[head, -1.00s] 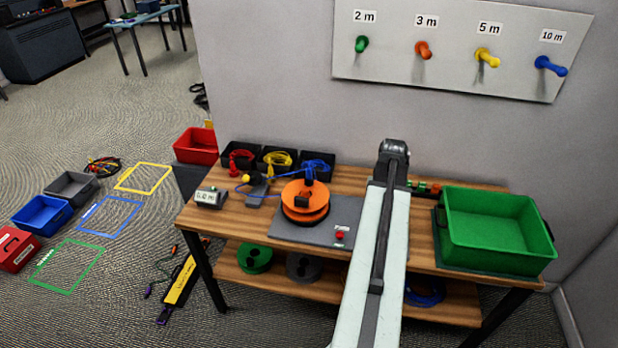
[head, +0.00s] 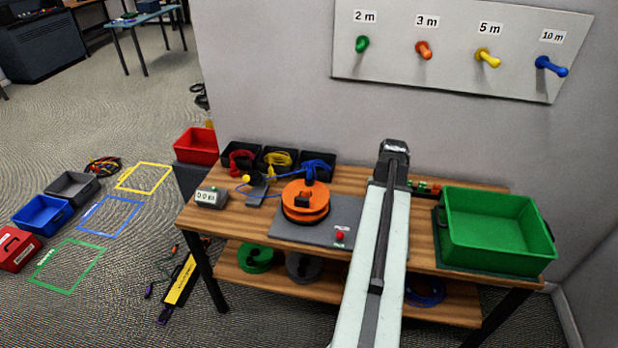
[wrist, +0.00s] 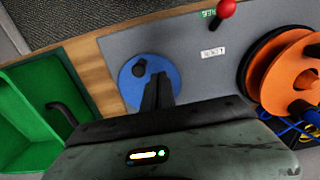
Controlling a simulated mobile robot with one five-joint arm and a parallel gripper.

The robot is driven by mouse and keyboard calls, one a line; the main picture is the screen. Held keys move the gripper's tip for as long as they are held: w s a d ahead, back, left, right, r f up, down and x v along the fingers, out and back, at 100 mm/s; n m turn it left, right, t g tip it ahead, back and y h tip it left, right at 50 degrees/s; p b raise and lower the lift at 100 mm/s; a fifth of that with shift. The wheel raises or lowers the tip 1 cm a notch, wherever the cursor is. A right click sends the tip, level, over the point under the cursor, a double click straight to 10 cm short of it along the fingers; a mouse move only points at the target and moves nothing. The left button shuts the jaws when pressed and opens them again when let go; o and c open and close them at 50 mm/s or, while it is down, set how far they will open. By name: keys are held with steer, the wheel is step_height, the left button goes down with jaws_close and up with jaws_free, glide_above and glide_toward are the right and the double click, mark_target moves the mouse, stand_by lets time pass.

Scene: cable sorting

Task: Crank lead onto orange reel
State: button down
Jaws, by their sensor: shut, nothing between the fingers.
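The orange reel (head: 305,196) sits on a grey base plate (head: 342,215) on the wooden bench and shows at the right of the wrist view (wrist: 285,75). A blue lead (head: 262,193) lies left of the reel, by a small grey block. A blue disc (wrist: 135,88) with an upright dark knob (wrist: 139,67) is on the plate in the wrist view; my arm hides it in the head view. My gripper (wrist: 158,88) is shut and empty, with its fingers over the right part of the disc, beside the knob. I cannot tell whether they touch it.
A green tray (head: 490,243) stands at the bench's right end. Black bins (head: 278,163) with coiled leads line the back left. A small display box (head: 208,196) sits at the left end. Coloured pegs (head: 423,50) are on the wall.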

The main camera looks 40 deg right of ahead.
steer(key=shift+f, duration=0.1)
step_height(320, 180, down, 6)
steer(key=b, duration=0.6)
steer(key=shift+r, duration=0.2)
